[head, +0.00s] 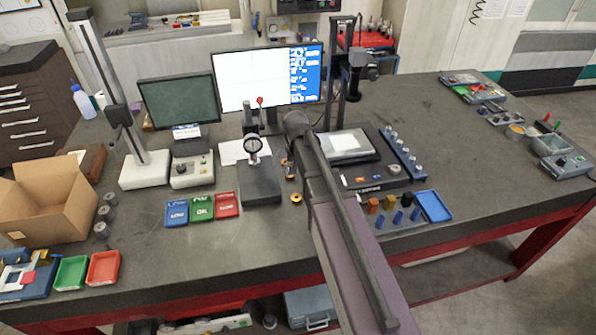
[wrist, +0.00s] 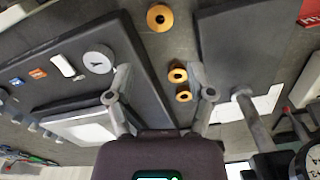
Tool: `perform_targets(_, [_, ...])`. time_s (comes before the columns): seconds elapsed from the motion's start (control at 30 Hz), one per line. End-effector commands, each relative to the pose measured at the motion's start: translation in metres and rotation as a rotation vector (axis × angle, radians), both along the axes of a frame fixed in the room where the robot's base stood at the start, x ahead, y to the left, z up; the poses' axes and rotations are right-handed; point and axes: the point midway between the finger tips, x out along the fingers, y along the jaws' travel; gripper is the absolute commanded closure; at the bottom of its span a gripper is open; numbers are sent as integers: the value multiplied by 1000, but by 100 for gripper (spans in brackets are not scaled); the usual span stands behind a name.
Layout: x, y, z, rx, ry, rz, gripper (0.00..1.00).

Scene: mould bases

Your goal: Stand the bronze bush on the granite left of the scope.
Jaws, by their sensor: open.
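Several bronze-coloured ring-shaped pieces lie on the dark bench top (head: 300,228) between the scope and the dial-gauge stand. One bronze ring (head: 296,197) shows hole-up in the head view; in the wrist view a ring (wrist: 159,17) sits apart at the top. Two smaller bronze pieces (wrist: 177,75) (wrist: 183,95) sit close together; I cannot tell which is the bush, or whether they are one part. My gripper (wrist: 159,95) is open and empty, with these two between its spread fingers in the picture.
The dial-gauge stand's dark base (head: 262,190) is close on the left, and the scope's base (head: 375,172) close on the right. Labelled blue, green and red trays (head: 202,209) lie front left. A blue tray (head: 434,206) and small coloured blocks lie front right.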

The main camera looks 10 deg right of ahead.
Motion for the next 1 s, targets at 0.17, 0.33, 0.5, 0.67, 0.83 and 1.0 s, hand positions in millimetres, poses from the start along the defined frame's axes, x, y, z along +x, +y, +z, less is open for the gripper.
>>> perform_targets(0.17, [-1,0,0,0,0,1,31])
perform_targets(0.33, [-17,-1,0,0,0,21,31])
perform_targets(0.5, [-59,-2,0,-1,0,78,31])
perform_targets(0.67, [-107,-4,0,-1,0,155,31])
perform_targets(0.83, [-148,-5,0,-1,0,224,31])
perform_targets(1.0, [-163,-5,0,-1,0,258,31])
